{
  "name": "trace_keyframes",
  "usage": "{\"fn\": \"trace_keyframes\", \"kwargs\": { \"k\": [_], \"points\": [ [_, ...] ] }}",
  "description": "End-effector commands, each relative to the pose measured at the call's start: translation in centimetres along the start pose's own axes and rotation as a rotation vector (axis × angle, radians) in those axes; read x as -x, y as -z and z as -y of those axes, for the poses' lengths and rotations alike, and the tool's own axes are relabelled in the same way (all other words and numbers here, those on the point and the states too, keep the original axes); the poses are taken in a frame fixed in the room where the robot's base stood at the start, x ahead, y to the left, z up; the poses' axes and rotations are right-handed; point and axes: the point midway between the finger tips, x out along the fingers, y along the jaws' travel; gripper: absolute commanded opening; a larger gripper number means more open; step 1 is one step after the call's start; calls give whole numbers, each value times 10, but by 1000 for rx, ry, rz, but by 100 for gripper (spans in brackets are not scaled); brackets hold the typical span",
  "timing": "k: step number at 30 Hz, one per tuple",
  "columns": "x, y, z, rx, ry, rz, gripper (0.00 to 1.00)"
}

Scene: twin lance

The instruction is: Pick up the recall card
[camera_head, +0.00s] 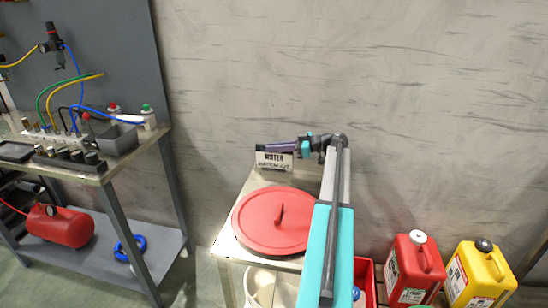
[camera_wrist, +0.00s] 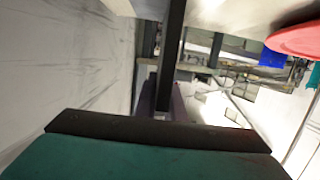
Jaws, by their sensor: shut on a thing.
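A white card with dark lettering (camera_head: 273,161), which I take for the recall card, stands near the wall at the back of a small table. Its top word looks like "WATER"; the rest is too small to read. My gripper (camera_head: 262,148) reaches in from the right and is shut at the card's upper edge, covering part of its top. In the wrist view my gripper (camera_wrist: 165,100) shows as dark narrow fingers, and the card cannot be made out clearly between them.
A large round red lid (camera_head: 262,222) lies in front of the card. A red jug (camera_head: 410,270) and a yellow jug (camera_head: 478,275) stand at the right. A workbench (camera_head: 110,165) with hoses and fittings is at the left. The concrete wall is close behind.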

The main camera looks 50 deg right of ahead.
Motion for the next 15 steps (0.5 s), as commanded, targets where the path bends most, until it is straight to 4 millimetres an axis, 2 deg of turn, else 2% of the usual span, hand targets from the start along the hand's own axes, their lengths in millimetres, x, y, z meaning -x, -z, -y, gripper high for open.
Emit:
{"fn": "trace_keyframes", "kwargs": {
  "k": [8, 15],
  "points": [
    [2, 7, 0, 0, 0, 0, 0],
    [6, 28, 0, 2, 0, 0, 0]
  ]
}}
